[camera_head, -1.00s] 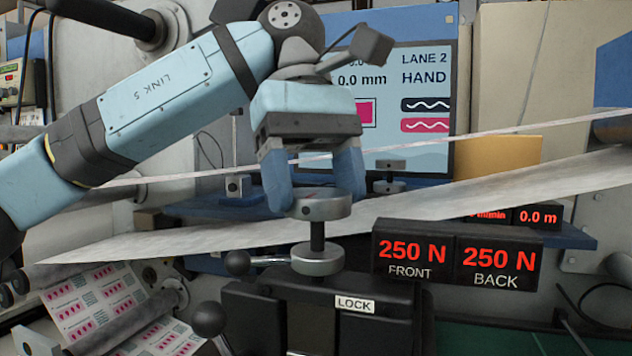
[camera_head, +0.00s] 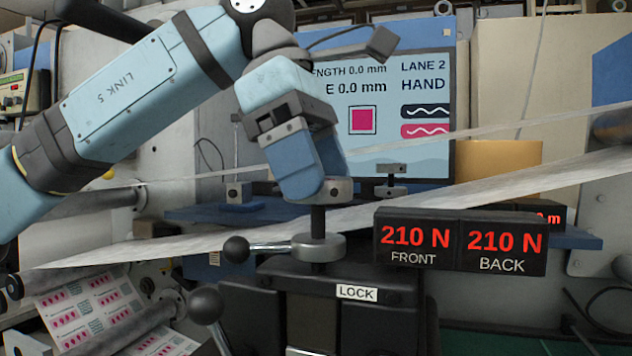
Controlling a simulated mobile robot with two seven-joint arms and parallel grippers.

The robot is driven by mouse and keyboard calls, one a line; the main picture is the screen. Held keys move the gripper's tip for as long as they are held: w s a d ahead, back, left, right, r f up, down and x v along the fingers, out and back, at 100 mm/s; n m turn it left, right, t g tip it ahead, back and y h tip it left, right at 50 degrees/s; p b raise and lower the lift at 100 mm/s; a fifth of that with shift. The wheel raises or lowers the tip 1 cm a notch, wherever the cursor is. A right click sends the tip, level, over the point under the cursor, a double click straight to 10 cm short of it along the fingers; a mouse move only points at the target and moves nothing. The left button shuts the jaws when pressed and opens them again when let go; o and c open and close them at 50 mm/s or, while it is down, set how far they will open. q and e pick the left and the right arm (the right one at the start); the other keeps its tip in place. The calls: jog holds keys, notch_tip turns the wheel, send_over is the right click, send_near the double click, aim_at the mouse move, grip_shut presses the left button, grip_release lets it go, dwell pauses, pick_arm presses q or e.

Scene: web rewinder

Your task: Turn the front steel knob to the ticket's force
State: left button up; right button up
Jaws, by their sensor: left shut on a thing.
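The front steel knob (camera_head: 341,190) sits on a dark upright post above a steel collar (camera_head: 318,247). My left gripper (camera_head: 318,188) comes down from above and is shut on the knob, its blue fingers turned at an angle and hiding much of it. The force display shows 210 N on the FRONT panel (camera_head: 414,238) and 210 N on the BACK panel (camera_head: 502,240). A second, smaller knob (camera_head: 391,170) stands behind, in front of the screen. The ticket cannot be made out. My right gripper is not in view.
A screen (camera_head: 420,120) behind reads LANE 2 HAND. A pale web (camera_head: 150,247) runs across behind the post. A ball-ended lever (camera_head: 236,249) sticks out left of the collar, above a block labelled LOCK (camera_head: 357,293). Printed web (camera_head: 95,310) lies at lower left.

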pick_arm(q)
jog(key=shift+f+n+t+b, duration=0.1)
jog(key=shift+n+t+b, duration=0.25)
jog(key=shift+n, duration=0.55)
jog(key=shift+n+t+b, duration=0.55)
jog(key=shift+n+t, duration=0.1)
jog(key=shift+n, duration=1.05)
jog(key=o, duration=0.9)
jog(key=v, duration=1.4)
jog(key=shift+s+a, duration=0.15)
